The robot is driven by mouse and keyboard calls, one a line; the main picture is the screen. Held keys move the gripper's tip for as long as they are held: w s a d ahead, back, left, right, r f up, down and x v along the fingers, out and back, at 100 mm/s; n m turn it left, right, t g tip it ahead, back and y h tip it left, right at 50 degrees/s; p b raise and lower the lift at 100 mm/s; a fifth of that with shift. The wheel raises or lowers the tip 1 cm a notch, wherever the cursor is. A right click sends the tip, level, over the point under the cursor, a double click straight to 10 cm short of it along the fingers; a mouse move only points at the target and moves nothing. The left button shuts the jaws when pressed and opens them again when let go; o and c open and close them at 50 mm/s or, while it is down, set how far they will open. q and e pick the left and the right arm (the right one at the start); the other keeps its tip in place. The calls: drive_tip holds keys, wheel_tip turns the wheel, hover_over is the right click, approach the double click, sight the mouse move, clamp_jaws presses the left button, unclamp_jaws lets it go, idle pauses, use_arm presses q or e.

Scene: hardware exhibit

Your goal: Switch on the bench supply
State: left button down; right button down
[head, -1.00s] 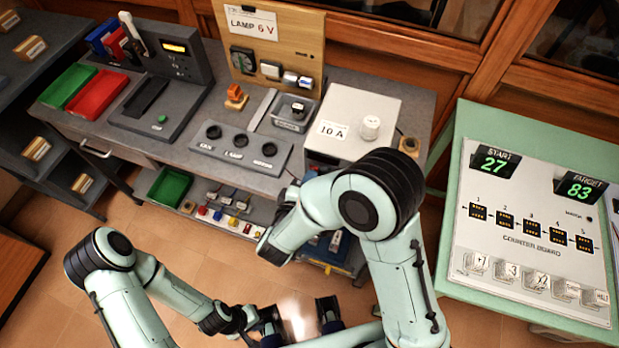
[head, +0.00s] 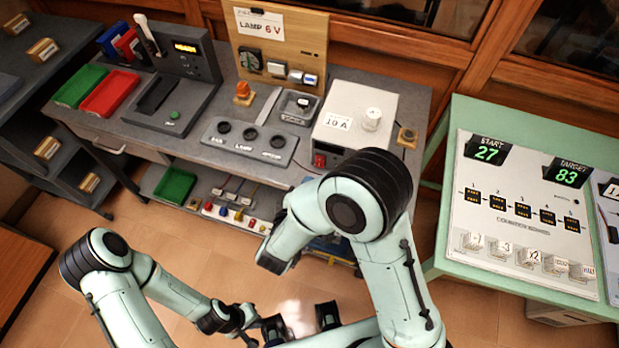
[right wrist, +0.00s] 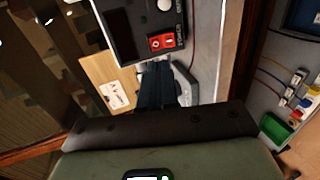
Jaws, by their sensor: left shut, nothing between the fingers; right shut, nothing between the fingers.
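The bench supply (head: 349,105) appears to be the pale box with a "10 A" card and white knob on top, on the grey bench. Its red switch (head: 319,160) shows low on its front. In the right wrist view the red switch (right wrist: 162,42) has two marked halves, beside a dark unlit panel (right wrist: 118,32). My right gripper (right wrist: 155,68) is shut and empty, its dark fingers just below the switch in that picture; contact is not visible. In the head view my right forearm hides it. My left gripper (head: 268,326) is low over the floor, shut and empty, partly unclear.
A three-knob panel (head: 248,145) and the wooden lamp board (head: 278,40) stand left of the supply. An orange-topped button block (head: 406,136) is at its right. The green counter table (head: 450,125) stands further right. Open floor lies at the front left.

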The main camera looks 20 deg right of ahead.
use_arm(q)
drive_tip(key=shift+w+d+r, duration=0.1)
drive_tip(key=shift+w+d, duration=0.1)
drive_tip(key=shift+w, duration=0.05)
use_arm(e)
drive_tip(key=v, duration=0.6)
drive_tip(key=shift+r, duration=0.25)
drive_tip(key=shift+s+d, duration=0.1)
